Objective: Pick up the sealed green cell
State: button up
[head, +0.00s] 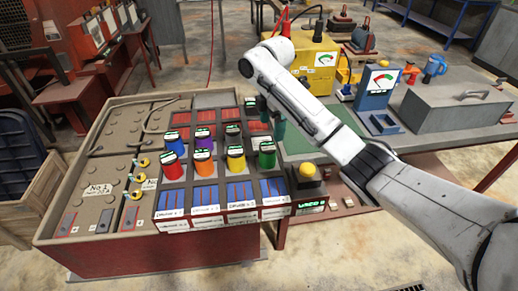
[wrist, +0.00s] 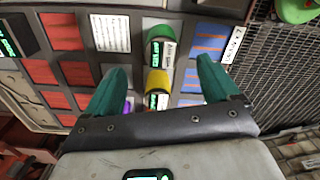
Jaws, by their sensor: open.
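The green cell (head: 267,158) stands upright at the right end of the front row of coloured cells in the rack. It has a dark cap with a pale label. In the wrist view a green cell (wrist: 160,35) shows beyond and between the fingertips, with a yellow cell (wrist: 158,82) nearer. My gripper (wrist: 162,68) is open and empty, with teal fingers spread apart. In the head view my gripper (head: 274,122) is above and behind the green cell, partly hidden by my arm. I cannot tell from the label whether the cell is sealed.
Red, orange and yellow (head: 235,163) cells stand left of the green cell, with more cells behind. Red and blue slotted panels surround them. A yellow push button (head: 307,170) stands right of the rack. A green-topped bench (head: 300,145) and a grey metal box (head: 455,105) lie further right.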

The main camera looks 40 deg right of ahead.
aim_at(268, 146)
jog(key=f, duration=0.2)
jog(key=f+b, duration=0.1)
jog(key=f, duration=0.2)
jog(key=shift+w+a+f, duration=0.1)
jog(key=shift+w+f, duration=0.05)
jog(key=shift+w, duration=0.05)
jog(key=f, duration=0.3)
jog(key=f+p, duration=0.1)
jog(key=f, duration=0.1)
jog(key=shift+s+a+f, duration=0.1)
jog(key=shift+a+f, duration=0.2)
jog(key=shift+a, duration=0.1)
jog(key=c, duration=1.5)
jog(key=shift+r, duration=0.1)
jog(key=shift+c, duration=0.3)
jog(key=shift+r, duration=0.1)
